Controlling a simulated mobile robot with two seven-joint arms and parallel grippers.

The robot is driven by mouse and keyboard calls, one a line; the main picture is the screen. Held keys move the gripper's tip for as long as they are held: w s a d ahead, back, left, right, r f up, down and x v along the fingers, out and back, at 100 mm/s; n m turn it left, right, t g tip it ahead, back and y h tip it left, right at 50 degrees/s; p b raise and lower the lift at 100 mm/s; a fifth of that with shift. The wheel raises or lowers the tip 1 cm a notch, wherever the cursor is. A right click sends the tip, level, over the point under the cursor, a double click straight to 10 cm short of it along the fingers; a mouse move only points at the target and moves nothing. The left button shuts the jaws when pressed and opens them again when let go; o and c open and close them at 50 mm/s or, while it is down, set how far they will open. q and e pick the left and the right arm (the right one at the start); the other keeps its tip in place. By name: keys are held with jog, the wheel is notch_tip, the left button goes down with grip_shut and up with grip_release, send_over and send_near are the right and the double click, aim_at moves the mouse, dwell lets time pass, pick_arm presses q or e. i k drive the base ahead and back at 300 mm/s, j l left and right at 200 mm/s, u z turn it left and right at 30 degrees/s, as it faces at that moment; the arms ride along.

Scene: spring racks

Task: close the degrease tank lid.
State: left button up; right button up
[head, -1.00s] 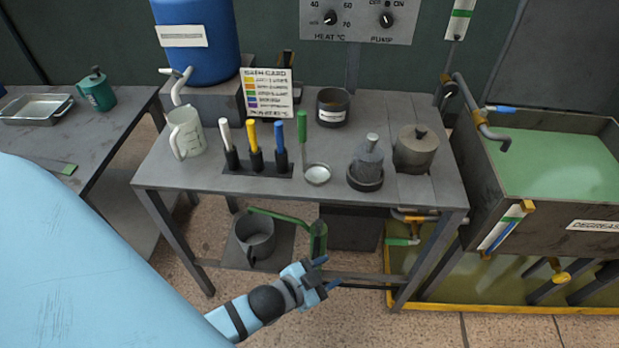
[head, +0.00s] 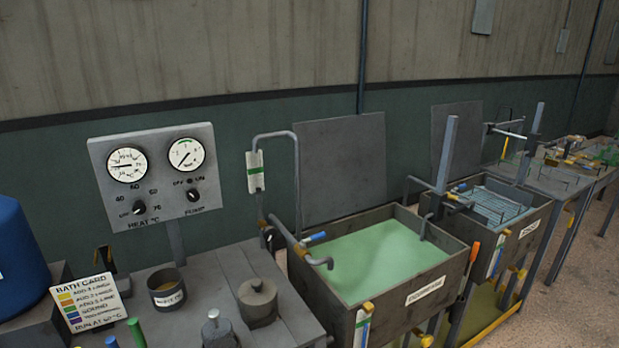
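The degrease tank (head: 448,272) stands right of the near bench, full of green liquid, with a label on its front wall. Its lid (head: 342,168) is a flat grey panel standing upright behind the tank's back edge, so the tank is open on top. A pipe with a blue-handled tap (head: 315,238) reaches over the tank's left rim. Neither of my grippers is in the head view now.
A control panel (head: 160,180) with two gauges stands behind the bench (head: 215,278), which holds a lidded pot (head: 258,302), a dark cup (head: 166,288) and a bath card (head: 88,303). A second tank (head: 522,238) with an upright lid (head: 455,138) stands farther right.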

aim_at(343, 160)
jog(key=u, duration=0.5)
jog(key=l+u, duration=0.25)
jog(key=u, duration=0.15)
jog(key=l+u, duration=0.25)
jog(key=u, duration=0.15)
jog(key=l+u, duration=0.25)
jog(key=u, duration=0.15)
jog(key=k+l+u, duration=0.2)
jog(key=l, duration=0.15)
jog(key=l+u, duration=0.2)
jog(key=k+l+u, duration=0.2)
jog(key=l, duration=0.2)
jog(key=k+l+u, duration=0.15)
jog(key=l, duration=0.3)
jog(key=k+l+u, duration=0.15)
jog(key=k+l, duration=0.6)
jog(key=k+l+u, duration=0.1)
jog(key=k+l, duration=0.2)
jog(key=l, duration=0.2)
